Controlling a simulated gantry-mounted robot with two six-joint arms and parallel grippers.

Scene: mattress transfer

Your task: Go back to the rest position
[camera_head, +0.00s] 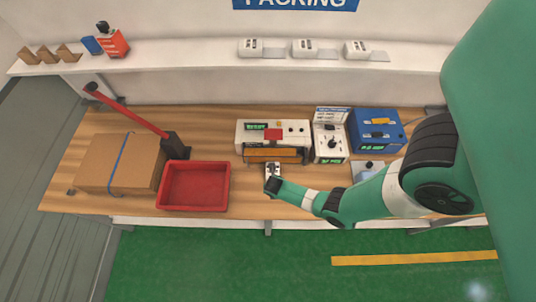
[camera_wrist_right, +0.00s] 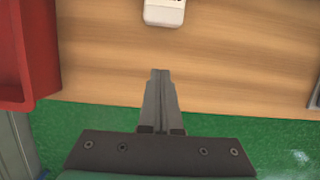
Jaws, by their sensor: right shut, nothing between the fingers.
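My right arm comes in from the right in the head view and reaches over the front of the wooden table (camera_head: 245,204). In the right wrist view its gripper (camera_wrist_right: 160,72) has both fingers pressed together with nothing between them. The fingertips are over the table near its front edge. A small white device (camera_wrist_right: 164,12) lies on the table beyond the fingertips, apart from them; in the head view it is partly hidden by my wrist. My left gripper is not in view.
A red tray (camera_head: 161,189) stands left of my gripper, with a cardboard box (camera_head: 112,165) farther left. A white machine (camera_head: 254,132), a control panel (camera_head: 331,142) and a blue case (camera_head: 376,130) stand behind. Green floor (camera_head: 230,260) lies in front.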

